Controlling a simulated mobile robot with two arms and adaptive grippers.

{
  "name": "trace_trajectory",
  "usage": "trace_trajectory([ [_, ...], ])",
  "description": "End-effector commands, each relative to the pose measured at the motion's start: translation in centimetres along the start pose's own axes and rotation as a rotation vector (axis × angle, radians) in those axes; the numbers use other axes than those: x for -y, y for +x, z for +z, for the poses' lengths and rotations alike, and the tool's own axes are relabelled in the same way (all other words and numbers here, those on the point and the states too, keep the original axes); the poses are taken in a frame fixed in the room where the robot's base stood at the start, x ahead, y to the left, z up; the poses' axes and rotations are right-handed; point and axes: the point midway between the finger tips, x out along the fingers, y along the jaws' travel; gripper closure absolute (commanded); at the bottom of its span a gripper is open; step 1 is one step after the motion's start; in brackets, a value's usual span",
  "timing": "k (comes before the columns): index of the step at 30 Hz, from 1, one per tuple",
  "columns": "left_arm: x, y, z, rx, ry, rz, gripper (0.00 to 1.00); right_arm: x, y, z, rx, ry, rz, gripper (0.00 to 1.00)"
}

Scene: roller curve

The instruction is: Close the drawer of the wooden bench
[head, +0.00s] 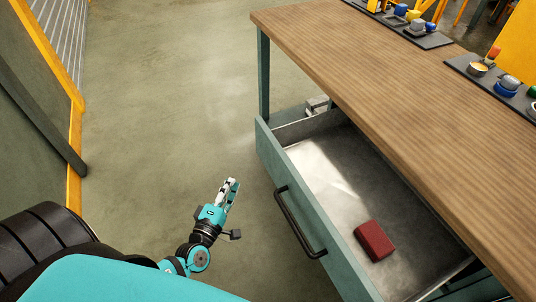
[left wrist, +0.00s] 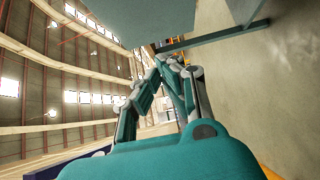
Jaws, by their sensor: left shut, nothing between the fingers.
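The wooden bench (head: 400,72) has a brown plank top and teal legs, and fills the right of the head view. Its grey-green drawer (head: 318,238) is pulled well out, with a bare metal inside. A black bar handle (head: 292,226) is on the drawer's front face. My left gripper (head: 231,184) is shut and empty, in front of the drawer and to the left of the handle, apart from both. Its fingers also show in the left wrist view (left wrist: 168,62), with a teal panel above them. My right gripper is not in view.
A red block (head: 374,241) lies inside the drawer. Dark trays (head: 428,41) with small coloured parts stand on the bench top. A yellow-edged frame (head: 73,150) stands at the left. The concrete floor (head: 170,90) between is clear.

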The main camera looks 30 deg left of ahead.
Motion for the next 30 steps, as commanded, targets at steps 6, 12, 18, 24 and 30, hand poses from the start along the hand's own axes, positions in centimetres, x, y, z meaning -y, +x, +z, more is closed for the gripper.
trace_trajectory([
  [6,-0.3,3.1,0.0,-0.002,-0.002,0.007,1.00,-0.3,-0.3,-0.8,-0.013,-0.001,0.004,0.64],
  [12,-0.3,7.5,0.0,0.000,0.001,0.005,1.00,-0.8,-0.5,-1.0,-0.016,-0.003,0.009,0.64],
  [18,-0.2,10.9,1.0,0.000,-0.003,0.002,1.00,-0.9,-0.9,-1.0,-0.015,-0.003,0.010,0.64],
  [24,-0.1,12.3,2.5,0.000,0.001,0.001,1.00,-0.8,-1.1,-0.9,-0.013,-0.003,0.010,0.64],
  [30,0.0,12.7,2.9,0.001,0.002,0.000,1.00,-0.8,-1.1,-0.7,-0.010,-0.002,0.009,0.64],
])
